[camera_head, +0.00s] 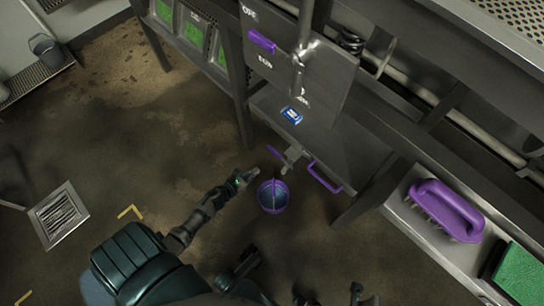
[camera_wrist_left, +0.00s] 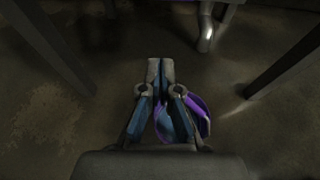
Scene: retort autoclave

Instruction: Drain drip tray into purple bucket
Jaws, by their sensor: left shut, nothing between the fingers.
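The purple bucket (camera_head: 264,205) stands on the floor in the head view, its inside dark bluish. The grey drip tray (camera_head: 335,145) is above and to the right of it, with a purple handle (camera_head: 325,178) on its front edge. A drain spout (camera_head: 291,155) with a small purple lever (camera_head: 274,152) sticks out from the tray near the bucket. My left gripper (camera_head: 246,175) is shut and empty, just left of the bucket in the picture. In the left wrist view the shut fingers (camera_wrist_left: 160,72) partly cover the bucket (camera_wrist_left: 200,112). My right gripper is not identifiable.
A panel with a purple switch handle (camera_head: 262,41) hangs above the tray. A blue-and-white item (camera_head: 292,115) lies on the tray. A purple brush (camera_head: 447,208) and green sponge (camera_head: 520,273) sit on the right shelf. A floor drain (camera_head: 61,214) lies left; open floor lies between.

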